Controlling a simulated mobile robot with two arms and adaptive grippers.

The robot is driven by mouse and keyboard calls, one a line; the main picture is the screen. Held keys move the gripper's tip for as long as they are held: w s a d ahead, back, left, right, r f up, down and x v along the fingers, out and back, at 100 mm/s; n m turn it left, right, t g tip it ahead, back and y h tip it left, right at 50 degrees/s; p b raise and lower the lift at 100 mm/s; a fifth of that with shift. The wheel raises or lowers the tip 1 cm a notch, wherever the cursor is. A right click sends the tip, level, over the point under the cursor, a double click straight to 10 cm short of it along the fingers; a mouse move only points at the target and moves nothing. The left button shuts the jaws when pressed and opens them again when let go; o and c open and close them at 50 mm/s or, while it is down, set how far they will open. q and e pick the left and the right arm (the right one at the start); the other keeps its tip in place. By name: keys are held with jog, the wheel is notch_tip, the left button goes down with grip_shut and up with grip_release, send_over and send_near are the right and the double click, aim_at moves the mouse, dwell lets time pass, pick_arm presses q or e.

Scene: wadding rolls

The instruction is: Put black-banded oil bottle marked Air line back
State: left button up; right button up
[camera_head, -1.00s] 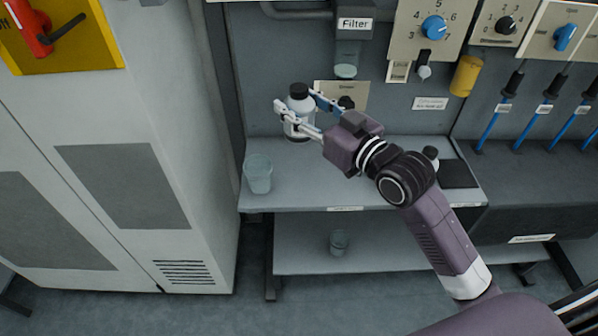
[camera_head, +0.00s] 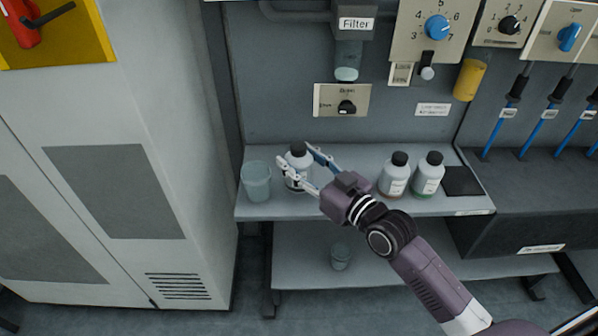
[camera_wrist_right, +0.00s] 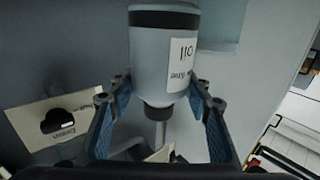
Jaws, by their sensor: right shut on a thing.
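The oil bottle (camera_head: 298,161) is pale grey with a black cap and stands upright at the left part of the shelf, beside a cup. In the right wrist view the bottle (camera_wrist_right: 150,50) shows a black band and a white label reading Oil and, less clearly, Air line. My right gripper (camera_head: 296,156) is shut on this bottle, one finger on each side. It also shows in the right wrist view (camera_wrist_right: 160,88). I cannot tell whether the bottle's base touches the shelf. My left gripper is not in view.
A translucent cup (camera_head: 257,182) stands just left of the held bottle. Two more black-capped bottles, one with a brown band (camera_head: 393,178) and one with a green band (camera_head: 428,177), stand right on the shelf (camera_head: 340,207). A Filter unit (camera_head: 354,24) hangs above; another cup (camera_head: 340,257) is below.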

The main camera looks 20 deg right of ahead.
aim_at(299, 170)
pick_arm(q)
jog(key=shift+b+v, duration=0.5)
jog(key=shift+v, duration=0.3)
pick_arm(e)
jog(key=shift+f, duration=1.65)
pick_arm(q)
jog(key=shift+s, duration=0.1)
pick_arm(e)
jog(key=shift+f, duration=0.1)
jog(key=o, duration=1.3)
